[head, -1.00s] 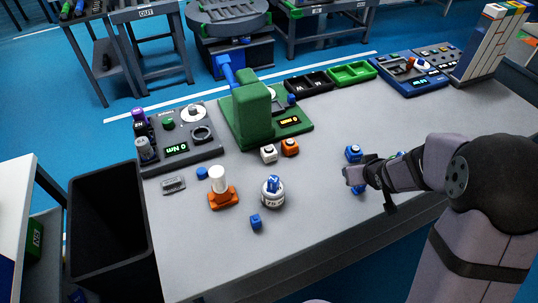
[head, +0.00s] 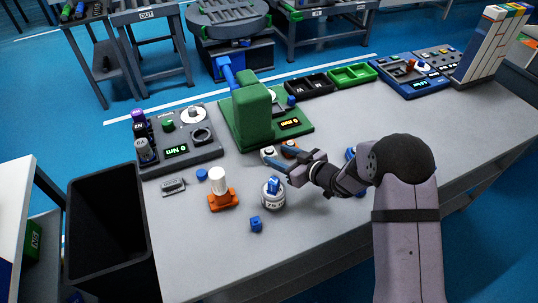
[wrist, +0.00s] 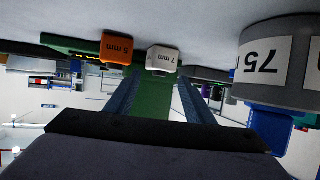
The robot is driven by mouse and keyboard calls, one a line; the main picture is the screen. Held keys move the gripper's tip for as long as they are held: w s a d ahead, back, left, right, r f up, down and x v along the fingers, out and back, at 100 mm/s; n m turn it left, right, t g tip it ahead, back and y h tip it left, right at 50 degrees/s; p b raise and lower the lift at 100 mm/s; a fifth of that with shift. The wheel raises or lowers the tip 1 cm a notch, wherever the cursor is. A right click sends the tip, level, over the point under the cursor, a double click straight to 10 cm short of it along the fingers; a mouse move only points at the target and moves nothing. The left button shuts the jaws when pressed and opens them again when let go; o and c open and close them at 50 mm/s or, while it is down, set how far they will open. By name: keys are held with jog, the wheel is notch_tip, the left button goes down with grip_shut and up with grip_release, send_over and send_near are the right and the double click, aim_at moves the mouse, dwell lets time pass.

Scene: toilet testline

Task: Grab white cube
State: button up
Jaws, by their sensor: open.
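The white cube (head: 266,152) sits on the grey table in front of the green press in the head view, partly covered by my gripper (head: 279,158). In the wrist view, which looks upside down, the white cube (wrist: 163,59) carries a "7 mm" label and lies just beyond the fingertips, roughly between their lines. My gripper (wrist: 158,85) is open and empty, with both blue-grey fingers pointing toward the cube. An orange cube (wrist: 116,49) labelled "5 mm" stands beside the white one. In the head view the orange cube (head: 290,146) is partly hidden behind my gripper.
A grey weight with a blue top (head: 273,194), marked "75", stands close to my gripper; the weight (wrist: 275,65) looms right in the wrist view. The green press (head: 252,115) stands behind the cubes.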

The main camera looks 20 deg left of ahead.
aim_at(271, 152)
jog(key=shift+p+x, duration=0.6)
jog(key=shift+x, duration=2.3)
jog(key=c, duration=0.9)
